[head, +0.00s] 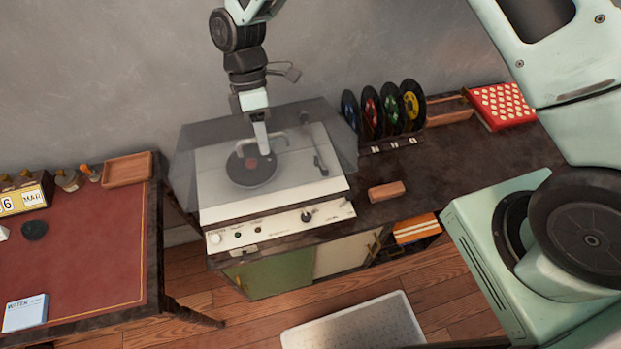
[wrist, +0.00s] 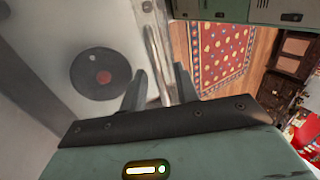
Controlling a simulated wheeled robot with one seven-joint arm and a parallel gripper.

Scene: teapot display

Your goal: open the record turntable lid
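The record turntable (head: 220,195) stands on a cabinet against the wall, its white front panel facing the room. Its smoky see-through lid (head: 190,155) spans the deck. How far it is tilted is hard to tell. My gripper (head: 265,148) is at the lid, by a pale handle-like bar (head: 300,131). In the wrist view, my gripper's fingers (wrist: 160,78) are apart, with a pale bar (wrist: 152,45) between them. Contact is unclear.
Several records (head: 378,112) stand in a rack right of the turntable. A small wooden block (head: 387,191) lies on the cabinet top. A red-topped desk (head: 95,240) stands at the left. A pale mat (head: 352,325) lies on the floor in front.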

